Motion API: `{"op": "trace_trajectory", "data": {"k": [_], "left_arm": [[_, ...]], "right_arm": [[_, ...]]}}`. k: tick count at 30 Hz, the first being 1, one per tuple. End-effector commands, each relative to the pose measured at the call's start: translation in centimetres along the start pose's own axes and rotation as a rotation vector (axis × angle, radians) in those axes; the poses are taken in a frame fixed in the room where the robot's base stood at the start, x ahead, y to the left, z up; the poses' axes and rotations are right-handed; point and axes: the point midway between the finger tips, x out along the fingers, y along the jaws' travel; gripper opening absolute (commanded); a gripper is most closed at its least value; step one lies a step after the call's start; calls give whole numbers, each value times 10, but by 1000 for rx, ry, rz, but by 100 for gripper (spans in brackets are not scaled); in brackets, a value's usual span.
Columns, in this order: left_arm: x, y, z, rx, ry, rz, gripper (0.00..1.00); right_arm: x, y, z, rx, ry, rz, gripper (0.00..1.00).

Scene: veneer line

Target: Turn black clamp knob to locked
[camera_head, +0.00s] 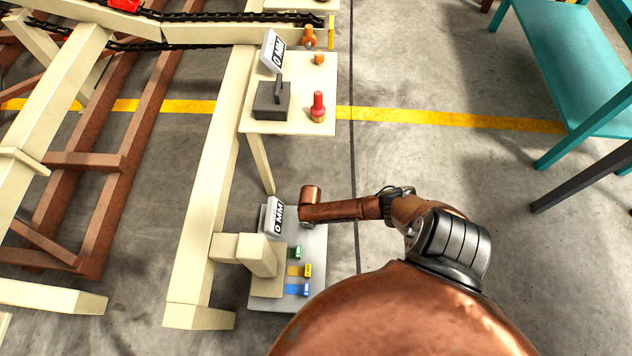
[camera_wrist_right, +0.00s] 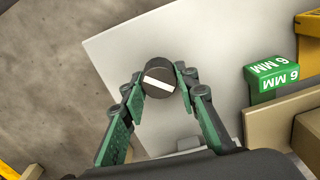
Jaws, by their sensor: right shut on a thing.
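The black clamp knob (camera_wrist_right: 159,78) is round with a white bar across its top. In the right wrist view it stands over a pale plate (camera_wrist_right: 120,45), its bar slanting slightly down to the right. My right gripper (camera_wrist_right: 161,84) has its green-padded fingers closed on opposite sides of the knob. In the head view my right arm reaches in from the right over the lower plate (camera_head: 318,246); its wrist hides the knob and the fingers there. My left gripper shows in neither view.
A "0 MM" sign (camera_head: 274,216) stands left of my wrist. Green (camera_head: 297,252), yellow (camera_head: 307,270) and blue (camera_head: 299,289) blocks lie nearer. The upper plate (camera_head: 290,118) carries a dark box (camera_head: 271,101) and a red knob (camera_head: 318,106).

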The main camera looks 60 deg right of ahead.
Motion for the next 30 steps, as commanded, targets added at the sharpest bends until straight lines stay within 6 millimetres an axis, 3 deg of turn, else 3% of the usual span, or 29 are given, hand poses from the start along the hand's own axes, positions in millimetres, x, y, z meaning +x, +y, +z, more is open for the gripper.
{"op": "trace_trajectory", "data": {"k": [6, 18, 30], "left_arm": [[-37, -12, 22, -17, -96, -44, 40], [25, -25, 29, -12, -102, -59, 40], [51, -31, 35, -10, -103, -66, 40]], "right_arm": [[-4, 0, -2, 209, 4, 0, 4], [-2, 1, -2, 564, 3, -1, 4], [-1, 2, -1, 774, 3, -1, 4]]}}
